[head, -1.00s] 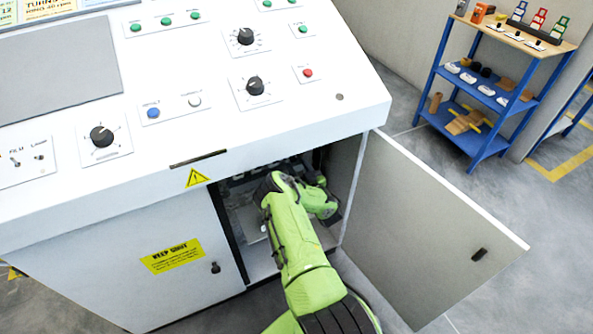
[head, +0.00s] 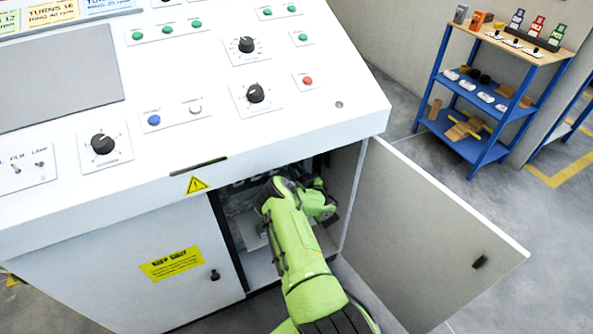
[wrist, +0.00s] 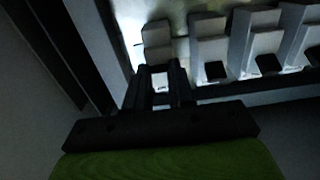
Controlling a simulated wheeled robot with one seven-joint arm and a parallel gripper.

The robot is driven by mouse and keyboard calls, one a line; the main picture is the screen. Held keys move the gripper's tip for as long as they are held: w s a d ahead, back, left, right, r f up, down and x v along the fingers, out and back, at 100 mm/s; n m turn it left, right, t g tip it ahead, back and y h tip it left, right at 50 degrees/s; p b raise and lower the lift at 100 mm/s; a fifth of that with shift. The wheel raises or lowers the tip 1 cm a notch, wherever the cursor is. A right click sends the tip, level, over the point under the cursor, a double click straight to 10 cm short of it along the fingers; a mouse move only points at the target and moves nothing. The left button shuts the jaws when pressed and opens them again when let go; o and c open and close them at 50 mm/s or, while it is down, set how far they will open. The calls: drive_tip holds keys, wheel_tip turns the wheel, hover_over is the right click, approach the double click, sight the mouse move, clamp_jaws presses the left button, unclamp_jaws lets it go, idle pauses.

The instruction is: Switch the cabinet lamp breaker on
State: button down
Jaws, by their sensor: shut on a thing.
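A row of white breakers with dark levers (wrist: 212,70) runs across the top of the wrist view. The leftmost breaker (wrist: 157,36) stands right in front of my gripper (wrist: 160,82). My dark fingers are shut on a small pale piece at its lower front, which looks like its lever. The fingers cover most of that piece, and its on or off position cannot be told. No breaker label is readable. In the head view my green arm reaches into the open cabinet (head: 262,268), and my gripper is hidden there.
The cabinet door (head: 430,235) stands open to the right of my arm. The console's sloped panel (head: 215,95) overhangs the opening. Dark uprights (wrist: 88,45) stand close on the left in the wrist view. A blue shelf rack (head: 490,115) stands at the far right.

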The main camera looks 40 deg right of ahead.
drive_tip(key=r+g+p, duration=0.1)
drive_tip(key=g+p, duration=0.1)
drive_tip(key=p, duration=0.3)
drive_tip(key=g+y+p, duration=0.1)
drive_tip(key=p, duration=0.4)
drive_tip(key=shift+r+g, duration=0.4)
drive_tip(key=shift+f, duration=0.15)
drive_tip(key=c, duration=1)
unclamp_jaws()
drive_tip(key=shift+o, duration=0.2)
